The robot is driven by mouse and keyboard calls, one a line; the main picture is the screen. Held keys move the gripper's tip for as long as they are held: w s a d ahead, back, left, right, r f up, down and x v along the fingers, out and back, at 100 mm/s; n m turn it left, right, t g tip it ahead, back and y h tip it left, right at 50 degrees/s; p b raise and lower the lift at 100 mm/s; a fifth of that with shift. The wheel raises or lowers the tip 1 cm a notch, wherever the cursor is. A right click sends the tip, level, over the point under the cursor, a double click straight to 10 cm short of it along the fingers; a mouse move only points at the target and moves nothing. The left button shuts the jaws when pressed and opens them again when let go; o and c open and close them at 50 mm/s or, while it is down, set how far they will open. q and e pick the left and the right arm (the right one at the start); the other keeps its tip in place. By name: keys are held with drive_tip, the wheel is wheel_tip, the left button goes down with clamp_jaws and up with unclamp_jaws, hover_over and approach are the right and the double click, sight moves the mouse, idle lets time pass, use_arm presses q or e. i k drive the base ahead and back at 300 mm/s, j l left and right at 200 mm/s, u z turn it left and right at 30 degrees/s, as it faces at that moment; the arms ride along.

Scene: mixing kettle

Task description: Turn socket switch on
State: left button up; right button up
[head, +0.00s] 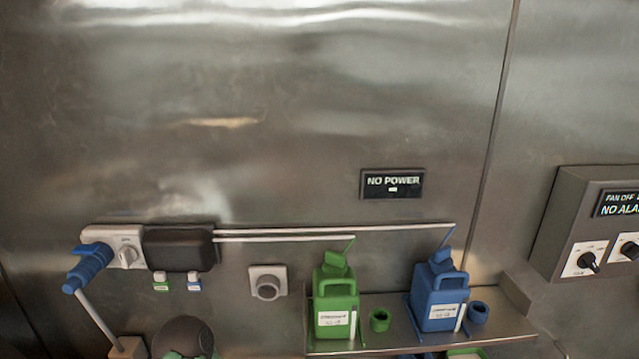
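A light grey socket box (113,235) is on the steel wall at the left, with a round rotary switch (128,255) on its front. The switch is small here, and I cannot read its position. A blue plug (90,267) sits at the box's left side, with a grey rod or cable running down from it. A dark display (392,184) on the wall reads "NO POWER". Neither of my grippers is in view.
A black box (178,248) adjoins the socket on the right. A grey round fitting (267,284) is below. Green (335,298) and blue (438,296) jugs stand on a shelf (385,343). A control box (575,215) is at right. A dark rounded object (183,337) is at bottom.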

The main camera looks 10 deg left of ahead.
sight(128, 254)
drive_tip(key=u, duration=1.3)
drive_tip(key=k+l+z, duration=0.2)
drive_tip(key=k+l, duration=0.15)
drive_tip(key=k, duration=0.2)
drive_tip(key=i+j, duration=0.25)
drive_tip(key=i, duration=0.2)
